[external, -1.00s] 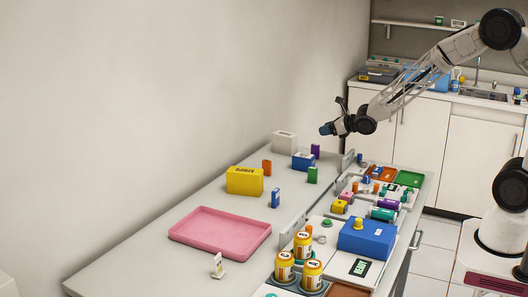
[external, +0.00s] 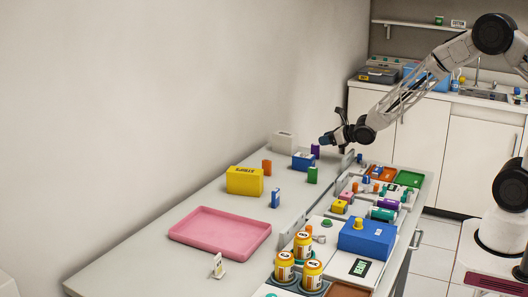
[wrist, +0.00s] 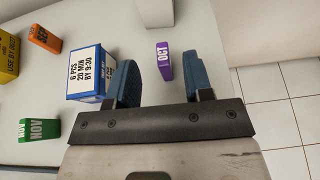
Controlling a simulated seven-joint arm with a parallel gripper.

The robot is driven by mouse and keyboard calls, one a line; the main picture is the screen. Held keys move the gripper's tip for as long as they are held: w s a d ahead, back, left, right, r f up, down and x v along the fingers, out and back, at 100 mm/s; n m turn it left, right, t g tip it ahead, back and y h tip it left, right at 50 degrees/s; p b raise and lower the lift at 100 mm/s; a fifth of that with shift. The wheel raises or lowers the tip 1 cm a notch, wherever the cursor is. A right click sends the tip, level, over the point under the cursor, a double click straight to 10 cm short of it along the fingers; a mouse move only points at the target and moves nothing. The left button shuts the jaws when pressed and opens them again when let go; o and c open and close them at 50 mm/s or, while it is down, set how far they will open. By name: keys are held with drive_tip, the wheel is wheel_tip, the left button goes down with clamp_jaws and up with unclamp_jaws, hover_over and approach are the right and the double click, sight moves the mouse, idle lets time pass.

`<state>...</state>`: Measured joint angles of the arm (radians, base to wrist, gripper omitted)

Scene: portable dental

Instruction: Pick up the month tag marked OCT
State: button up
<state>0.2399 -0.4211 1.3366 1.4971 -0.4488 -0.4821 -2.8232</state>
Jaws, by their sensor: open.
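The OCT tag is a small purple upright block (external: 315,151) at the far end of the table. In the wrist view the OCT tag (wrist: 163,61) shows white letters and appears between my two blue fingers. My gripper (external: 326,140) is open and empty, just above and beside the tag in the external view. I cannot tell how much height separates them. Its fingers also show in the wrist view (wrist: 161,78), with the tag nearer the middle of the gap than either finger.
A blue-and-white box (wrist: 88,75) sits close to the left finger. A green NOV tag (wrist: 39,130) and an orange tag (wrist: 44,39) stand further left. A white box (external: 285,141) stands behind. A yellow box (external: 245,181) and pink tray (external: 220,232) are nearer the camera.

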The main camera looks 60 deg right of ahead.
sight(323, 160)
wheel_tip(323, 160, down, 3)
drive_tip(key=shift+w, duration=0.15)
drive_tip(key=shift+x, duration=1.35)
clamp_jaws()
